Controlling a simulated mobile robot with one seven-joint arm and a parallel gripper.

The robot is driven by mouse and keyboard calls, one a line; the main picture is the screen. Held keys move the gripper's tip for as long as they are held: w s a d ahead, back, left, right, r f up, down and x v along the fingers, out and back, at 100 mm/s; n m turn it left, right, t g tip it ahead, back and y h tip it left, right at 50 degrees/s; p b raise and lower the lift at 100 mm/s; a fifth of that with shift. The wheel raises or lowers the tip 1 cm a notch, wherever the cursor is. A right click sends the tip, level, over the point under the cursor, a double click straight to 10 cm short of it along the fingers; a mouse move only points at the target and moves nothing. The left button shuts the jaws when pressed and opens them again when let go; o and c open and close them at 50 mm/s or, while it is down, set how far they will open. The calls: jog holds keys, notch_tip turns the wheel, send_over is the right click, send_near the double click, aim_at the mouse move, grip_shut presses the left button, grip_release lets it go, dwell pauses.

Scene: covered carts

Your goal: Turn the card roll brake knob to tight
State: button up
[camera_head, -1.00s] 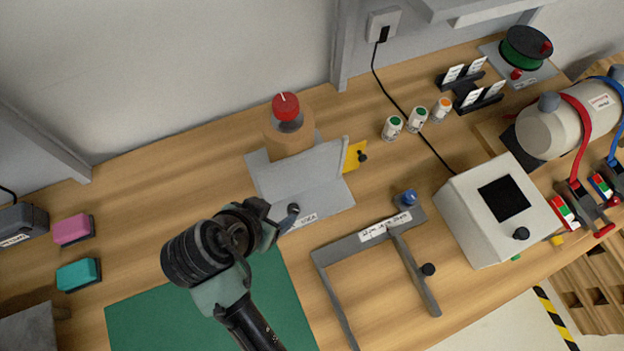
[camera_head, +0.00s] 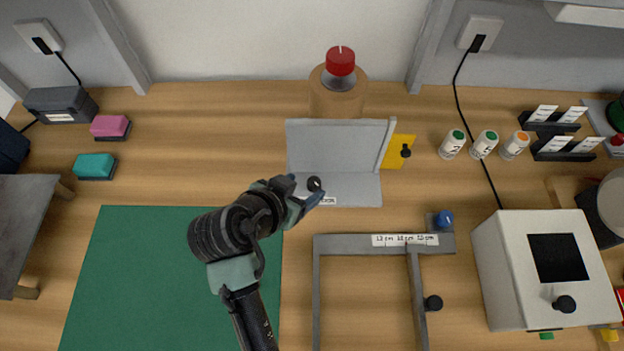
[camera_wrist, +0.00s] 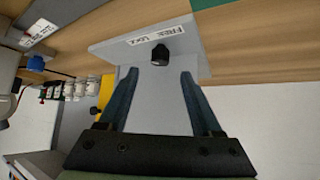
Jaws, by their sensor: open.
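A brown card roll (camera_head: 322,95) stands upright at the back of the bench. A red knob (camera_head: 340,61) with a white mark on top sits above it, over a clear part. In front of it is a grey bracket (camera_head: 335,140) with a small black knob (camera_head: 314,184) and a label (camera_head: 328,201), too small to read surely. My gripper (camera_head: 307,191) is open and empty beside this black knob. In the wrist view the black knob (camera_wrist: 160,55) shows beyond and between my fingertips (camera_wrist: 160,72); contact is not visible. The red knob is not seen there.
A yellow plate with a black knob (camera_head: 405,151) is right of the bracket. A grey frame (camera_head: 330,244) and a white box (camera_head: 497,262) stand farther right. Several labelled bottles (camera_head: 452,144) stand behind.

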aim_at(314, 182)
jog(key=shift+x, duration=2.55)
grip_shut()
